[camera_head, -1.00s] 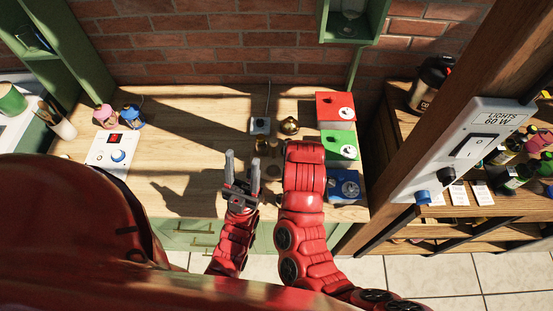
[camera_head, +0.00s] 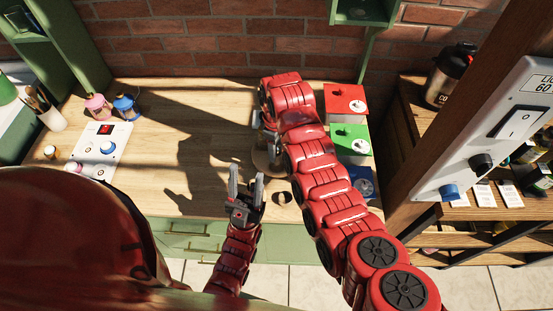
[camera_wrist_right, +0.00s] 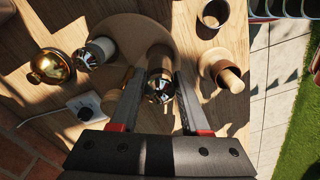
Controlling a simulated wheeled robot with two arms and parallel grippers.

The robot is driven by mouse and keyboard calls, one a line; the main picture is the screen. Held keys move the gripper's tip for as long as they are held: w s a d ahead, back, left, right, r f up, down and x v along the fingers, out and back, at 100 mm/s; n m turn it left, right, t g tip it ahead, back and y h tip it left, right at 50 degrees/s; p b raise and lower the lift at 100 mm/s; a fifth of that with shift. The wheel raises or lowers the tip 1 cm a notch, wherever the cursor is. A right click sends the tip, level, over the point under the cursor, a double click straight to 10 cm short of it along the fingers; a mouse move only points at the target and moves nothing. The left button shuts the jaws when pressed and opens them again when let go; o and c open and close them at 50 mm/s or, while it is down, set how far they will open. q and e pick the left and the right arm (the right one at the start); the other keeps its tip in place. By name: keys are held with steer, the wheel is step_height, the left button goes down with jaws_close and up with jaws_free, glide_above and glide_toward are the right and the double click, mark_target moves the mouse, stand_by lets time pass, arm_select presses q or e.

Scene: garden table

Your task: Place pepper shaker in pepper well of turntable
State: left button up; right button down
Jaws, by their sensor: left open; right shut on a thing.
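In the right wrist view my right gripper (camera_wrist_right: 159,80) is shut on a shaker (camera_wrist_right: 160,88) with a shiny metal end and a wooden body. I cannot tell for sure that it is the pepper shaker. The round wooden turntable (camera_wrist_right: 128,28) lies just beyond the held shaker, and I cannot tell whether they touch. A second shaker (camera_wrist_right: 98,52) with a pale body stands at the turntable's left edge. In the head view the turntable (camera_head: 262,160) is partly hidden by my right arm. My left gripper (camera_head: 246,174) is open and empty near the table's front edge.
A brass dome (camera_wrist_right: 50,66) and a white box with a knob (camera_wrist_right: 88,108) are left of the turntable. A wooden cup (camera_wrist_right: 214,13) and another wooden piece (camera_wrist_right: 222,72) are right of it. Red (camera_head: 345,102) and green (camera_head: 350,139) boxes stand at the right. The table's middle-left is clear.

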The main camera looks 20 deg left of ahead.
mark_target(277, 156)
steer(key=shift+f+p, duration=0.95)
steer(key=shift+p, duration=0.05)
steer(key=shift+f, duration=0.7)
steer(key=shift+f, duration=0.15)
steer(key=c, duration=0.7)
jaws_free()
